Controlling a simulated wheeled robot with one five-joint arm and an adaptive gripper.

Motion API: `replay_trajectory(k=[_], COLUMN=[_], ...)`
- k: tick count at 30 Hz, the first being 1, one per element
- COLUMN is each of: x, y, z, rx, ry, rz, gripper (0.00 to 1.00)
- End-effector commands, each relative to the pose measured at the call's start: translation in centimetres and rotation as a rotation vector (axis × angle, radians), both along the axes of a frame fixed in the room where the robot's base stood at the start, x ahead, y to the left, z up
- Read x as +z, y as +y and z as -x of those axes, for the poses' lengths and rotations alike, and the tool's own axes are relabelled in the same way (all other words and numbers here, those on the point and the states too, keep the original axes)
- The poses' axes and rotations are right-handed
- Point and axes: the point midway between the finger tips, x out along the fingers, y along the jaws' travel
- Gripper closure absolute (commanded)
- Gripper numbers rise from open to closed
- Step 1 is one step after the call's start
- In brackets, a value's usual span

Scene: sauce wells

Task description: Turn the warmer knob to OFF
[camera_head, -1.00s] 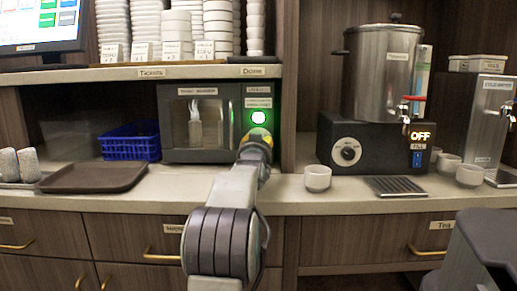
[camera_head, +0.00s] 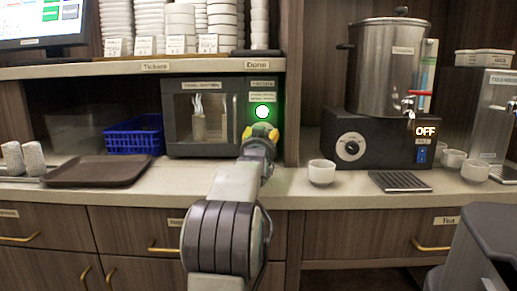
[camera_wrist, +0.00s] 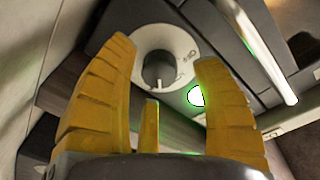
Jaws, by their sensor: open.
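The warmer (camera_head: 172,112) is a dark box with a glass door, standing on the counter under the shelf. Its front has a lit green light (camera_head: 262,112), which also shows in the wrist view (camera_wrist: 195,96). In the head view my gripper hides the knob. My gripper (camera_head: 262,132) is just in front of the warmer's panel. Its yellow fingers (camera_wrist: 165,85) are open, with the knob appearing between them; contact cannot be told.
The warmer's door handle (camera_wrist: 262,50) is beside the dial. A drinks urn (camera_head: 380,75) stands to the right, with its own knob (camera_head: 350,147) and an OFF sign. A white cup (camera_head: 321,173), a brown tray (camera_head: 97,171) and a blue basket (camera_head: 134,137) are on the counter.

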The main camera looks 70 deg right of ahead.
Motion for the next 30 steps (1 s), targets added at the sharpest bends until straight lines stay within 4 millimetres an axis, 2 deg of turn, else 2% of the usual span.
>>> replay_trajectory(k=[18, 24, 30], x=[-0.1, -0.2, -0.2], y=[8.2, 9.7, 10.4], z=[1.9, 2.3, 2.5], rx=[0.001, 0.001, 0.001], ry=[0.000, 0.000, 0.000], rz=[0.002, 0.001, 0.001], gripper=[0.40, 0.40, 0.40])
